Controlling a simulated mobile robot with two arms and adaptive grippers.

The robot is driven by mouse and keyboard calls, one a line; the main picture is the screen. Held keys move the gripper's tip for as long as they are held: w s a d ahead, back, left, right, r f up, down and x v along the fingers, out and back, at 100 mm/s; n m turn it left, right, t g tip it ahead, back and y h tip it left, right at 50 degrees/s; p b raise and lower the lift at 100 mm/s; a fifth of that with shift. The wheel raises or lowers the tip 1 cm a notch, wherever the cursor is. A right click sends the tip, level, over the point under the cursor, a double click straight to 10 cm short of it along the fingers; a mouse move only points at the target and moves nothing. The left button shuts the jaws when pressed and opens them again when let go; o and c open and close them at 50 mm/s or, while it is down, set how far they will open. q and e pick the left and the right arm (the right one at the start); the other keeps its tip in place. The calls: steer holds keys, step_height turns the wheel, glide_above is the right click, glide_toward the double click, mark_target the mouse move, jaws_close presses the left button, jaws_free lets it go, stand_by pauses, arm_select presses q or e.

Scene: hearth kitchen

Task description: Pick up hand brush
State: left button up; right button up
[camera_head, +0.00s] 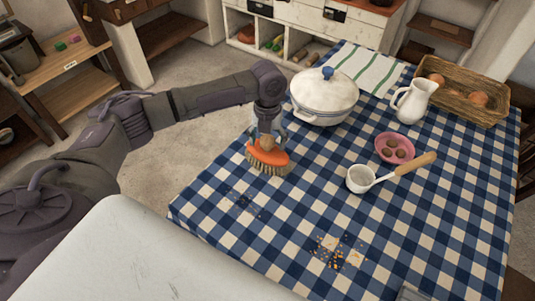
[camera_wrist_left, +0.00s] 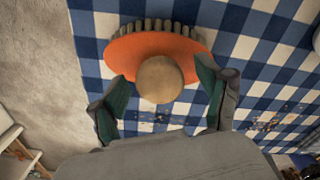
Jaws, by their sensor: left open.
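The hand brush (camera_head: 268,160) has an orange body, bristles along one side and a round wooden knob. It is by the left edge of the checked tablecloth in the head view. In the left wrist view the brush (camera_wrist_left: 130,46) shows orange with its knob toward the camera. My left gripper (camera_wrist_left: 158,100) is open, with its green-padded fingers on either side of the knob. Gaps show between the fingers and the knob. In the head view my left gripper (camera_head: 267,136) is above the brush and partly hides it. My right gripper is not in view.
A white lidded pot (camera_head: 323,98) stands just behind the brush. A white ladle (camera_head: 362,178) with a wooden handle, a pink bowl (camera_head: 394,148), a white jug (camera_head: 415,102) and a basket (camera_head: 490,108) are further right. Crumbs (camera_head: 335,252) lie on the tablecloth in front.

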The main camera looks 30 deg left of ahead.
arm_select(q)
jaws_close()
steer(key=shift+r, duration=0.1)
stand_by(0.3)
steer(key=shift+r, duration=0.4)
steer(key=r, duration=0.1)
steer(key=d+r, duration=0.1)
steer(key=r, duration=0.1)
steer(key=shift+w+r+b, duration=0.2)
steer(key=shift+r+b, duration=0.1)
steer(key=shift+b, duration=0.1)
steer(key=w+d+r+b, duration=0.1)
steer(key=w+d+r, duration=0.2)
steer(key=d+r, duration=0.3)
steer(key=d, duration=0.4)
steer(key=shift+w+r, duration=0.15)
steer(key=shift+r, duration=0.1)
